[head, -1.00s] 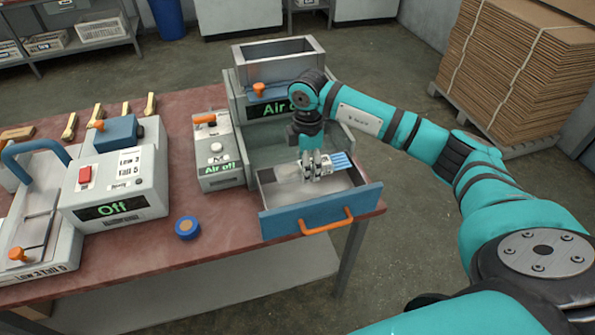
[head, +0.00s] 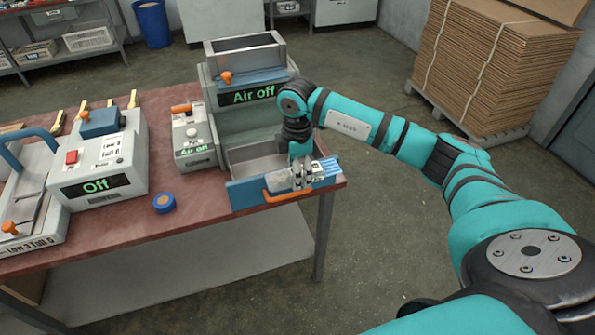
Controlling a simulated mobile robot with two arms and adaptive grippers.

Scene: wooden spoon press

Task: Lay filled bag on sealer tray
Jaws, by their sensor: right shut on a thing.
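My right gripper (head: 302,178) is shut on a clear bag (head: 327,169) with blue and white stripes at its right end. It holds the bag over the front of the open blue-fronted drawer (head: 247,194), partly covering the drawer's orange handle. The sealer (head: 97,172), a grey box with a blue top and a display reading "Off", stands at the left of the table. A flat grey unit with a tray-like top (head: 30,207) and a blue curved handle is beside it, cut off at the left edge. My left gripper is not in view.
A blue round roll (head: 164,203) lies on the red table (head: 125,232). The table front between sealer and drawer is mostly clear.

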